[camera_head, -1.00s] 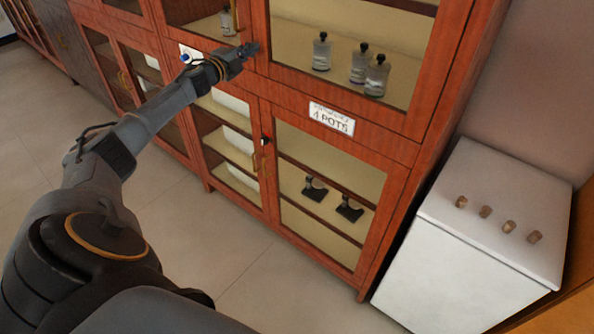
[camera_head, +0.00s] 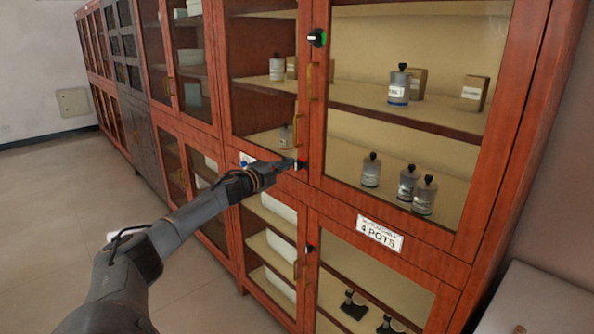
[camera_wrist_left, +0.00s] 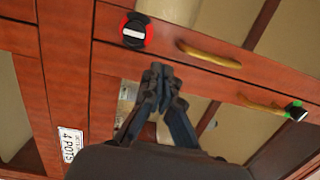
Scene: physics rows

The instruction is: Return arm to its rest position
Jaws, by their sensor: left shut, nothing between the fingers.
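My left arm reaches in from the left in the head view, and its dark gripper (camera_head: 290,164) is in front of the wooden cabinet's door frames. Its fingers are shut with nothing between them. The wrist view also shows the closed fingertips (camera_wrist_left: 160,72), near a round black and red knob (camera_wrist_left: 133,31) with a white bar. That knob shows at the fingertips in the head view (camera_head: 302,165); whether they touch it I cannot tell. My right gripper is not in view.
The tall cabinet (camera_head: 311,120) has glass doors, brass handles (camera_head: 313,80) and a green-marked knob (camera_head: 317,38). Bottles (camera_head: 398,90) and boxes stand behind glass. A "4 POTS" label (camera_head: 380,233) is on the frame. A white surface (camera_head: 545,300) is at lower right. Open floor (camera_head: 60,200) lies left.

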